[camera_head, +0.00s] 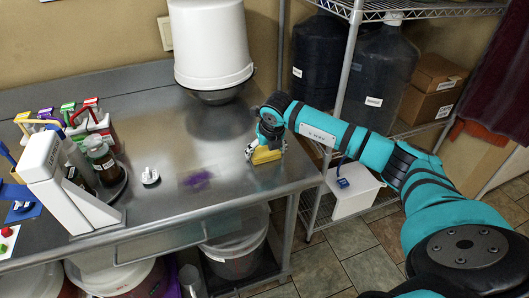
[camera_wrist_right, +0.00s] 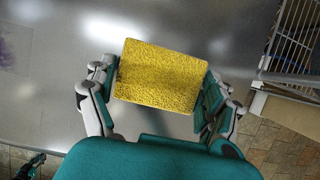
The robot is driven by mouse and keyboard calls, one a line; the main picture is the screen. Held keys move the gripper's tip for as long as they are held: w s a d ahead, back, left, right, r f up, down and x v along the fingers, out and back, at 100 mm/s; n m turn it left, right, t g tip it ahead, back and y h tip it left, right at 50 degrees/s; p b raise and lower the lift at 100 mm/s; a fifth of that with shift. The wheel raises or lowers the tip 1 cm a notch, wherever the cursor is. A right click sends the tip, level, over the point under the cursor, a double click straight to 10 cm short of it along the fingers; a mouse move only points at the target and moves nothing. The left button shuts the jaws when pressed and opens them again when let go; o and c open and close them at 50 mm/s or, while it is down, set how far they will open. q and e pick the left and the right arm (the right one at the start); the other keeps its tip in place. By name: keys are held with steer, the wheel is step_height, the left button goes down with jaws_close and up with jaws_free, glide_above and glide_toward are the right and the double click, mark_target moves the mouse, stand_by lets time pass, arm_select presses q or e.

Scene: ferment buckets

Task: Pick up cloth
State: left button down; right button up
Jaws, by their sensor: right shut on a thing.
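A yellow cloth (camera_head: 265,155), looking like a thick folded pad, is at the right end of the steel counter. My right gripper (camera_head: 263,150) is shut on it from above. In the right wrist view the cloth (camera_wrist_right: 160,76) lies between the two fingers of the right gripper (camera_wrist_right: 158,88), one on each side. I cannot tell whether the cloth touches the counter or is slightly above it.
The steel counter (camera_head: 230,185) has a purple stain (camera_head: 198,179) left of the gripper. A white bucket (camera_head: 210,45) is behind. A white device (camera_head: 65,180), bottles (camera_head: 103,160) and a small white part (camera_head: 150,177) stand left. A wire shelf (camera_head: 350,70) is right.

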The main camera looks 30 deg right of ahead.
mark_target(265, 149)
steer(key=shift+r, duration=0.1)
steer(key=shift+r+b, duration=0.3)
steer(key=shift+r, duration=0.2)
step_height(265, 149, up, 2)
steer(key=shift+b, duration=0.35)
steer(key=s+d+b, duration=0.1)
steer(key=s+d, duration=0.1)
steer(key=s, duration=0.2)
steer(key=s+d+r+b, duration=0.1)
steer(key=s+d+b, duration=0.1)
steer(key=s+d, duration=0.1)
steer(key=s+d+b, duration=0.1)
steer(key=s+d, duration=0.1)
steer(key=s, duration=0.3)
steer(key=shift+s+d+r, duration=0.25)
steer(key=shift+d, duration=0.15)
steer(key=shift+s+d+r+b, duration=0.15)
steer(key=shift+s+d+b, duration=0.15)
steer(key=shift+s+b, duration=0.25)
